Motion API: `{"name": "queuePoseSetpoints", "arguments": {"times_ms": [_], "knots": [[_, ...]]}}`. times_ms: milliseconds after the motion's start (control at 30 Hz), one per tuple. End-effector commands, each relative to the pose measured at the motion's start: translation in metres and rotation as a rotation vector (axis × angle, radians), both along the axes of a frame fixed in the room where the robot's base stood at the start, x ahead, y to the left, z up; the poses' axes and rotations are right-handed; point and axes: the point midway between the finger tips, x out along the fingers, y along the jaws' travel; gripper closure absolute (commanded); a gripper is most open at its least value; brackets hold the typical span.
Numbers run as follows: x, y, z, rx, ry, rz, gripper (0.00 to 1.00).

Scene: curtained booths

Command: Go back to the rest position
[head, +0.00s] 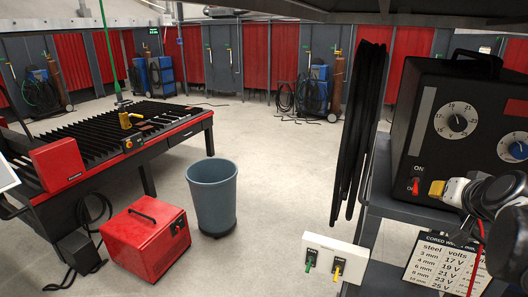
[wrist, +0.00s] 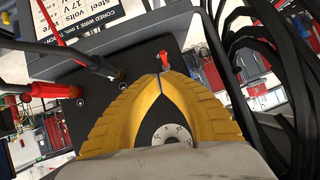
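The black welding machine (head: 440,115) stands on a grey cart at the right of the head view. Its front has two dials and a red switch (head: 416,186) between the labels ON and OFF; the lever appears to point up. My gripper (head: 437,188) is just right of the switch, apart from it. In the wrist view, the yellow fingers of my gripper (wrist: 162,76) meet at their tips, with nothing seen between them. The red switch (wrist: 174,61) shows just beyond the tips, and a dial (wrist: 170,134) shows between the bowed fingers.
A sign (head: 455,262) and a white panel with green and yellow connectors (head: 333,258) are on the cart's lower side. Black cables (head: 360,130) hang left of the machine. A blue-grey bin (head: 212,195), red box (head: 146,240) and slatted table (head: 100,145) stand left; floor between is clear.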

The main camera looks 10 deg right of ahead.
Motion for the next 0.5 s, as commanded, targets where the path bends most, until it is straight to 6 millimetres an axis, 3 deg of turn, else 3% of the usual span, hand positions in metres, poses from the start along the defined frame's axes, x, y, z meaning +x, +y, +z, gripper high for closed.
{"name": "queuePoseSetpoints", "arguments": {"times_ms": [333, 433, 500], "knots": [[0.001, 0.003, -0.005, 0.000, 0.002, 0.005, 1.00], [0.002, 0.018, -0.027, 0.004, 0.017, 0.030, 1.00], [0.002, 0.037, -0.056, 0.006, 0.037, 0.062, 1.00]]}}
